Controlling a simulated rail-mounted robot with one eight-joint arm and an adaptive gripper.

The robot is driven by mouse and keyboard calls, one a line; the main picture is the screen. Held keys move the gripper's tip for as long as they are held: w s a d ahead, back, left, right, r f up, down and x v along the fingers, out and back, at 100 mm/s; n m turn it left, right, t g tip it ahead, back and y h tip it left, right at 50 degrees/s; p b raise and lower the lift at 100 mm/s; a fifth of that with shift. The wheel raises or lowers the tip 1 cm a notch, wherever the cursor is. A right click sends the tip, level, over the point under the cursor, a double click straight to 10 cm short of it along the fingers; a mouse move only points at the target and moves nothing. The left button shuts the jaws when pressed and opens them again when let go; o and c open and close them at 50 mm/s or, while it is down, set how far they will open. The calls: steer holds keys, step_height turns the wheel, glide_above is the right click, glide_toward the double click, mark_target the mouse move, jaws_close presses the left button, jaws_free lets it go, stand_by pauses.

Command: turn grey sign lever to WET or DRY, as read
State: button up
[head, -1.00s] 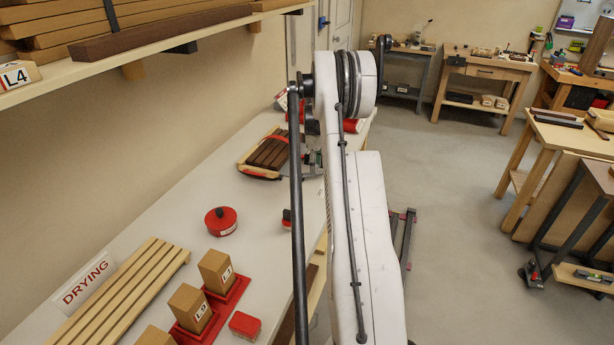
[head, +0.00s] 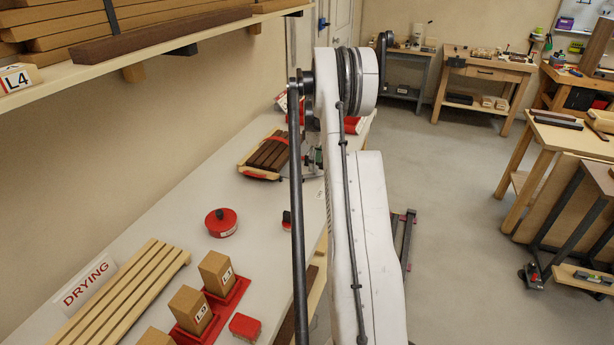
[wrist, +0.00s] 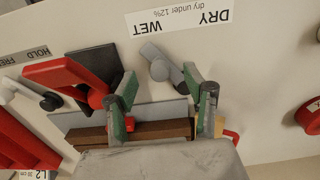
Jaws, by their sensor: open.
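The grey sign lever (wrist: 160,68) is in the wrist view, with a round knob on a flat grey bar. The bar slants from upper left, below the word WET, to lower right. The white sign (wrist: 180,18) above it reads upside down, with DRY, "dry under 12%" and WET. My gripper (wrist: 160,100) is open, its two green-padded fingers apart. In the picture the lever lies above and between the fingers, and I see no grip on it. In the head view the lever is not clear and my arm hides much of that area.
A red lever (wrist: 65,75) on a dark block and a HOLD label (wrist: 38,52) lie left of the fingers. Brown wood (wrist: 150,132) crosses beneath them. A round red object (wrist: 308,118) is at right. In the head view, drying slats (head: 125,290) and wooden blocks (head: 217,270) occupy the near bench.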

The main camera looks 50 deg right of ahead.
steer(key=shift+r+p, duration=0.65)
steer(key=shift+r, duration=2.85)
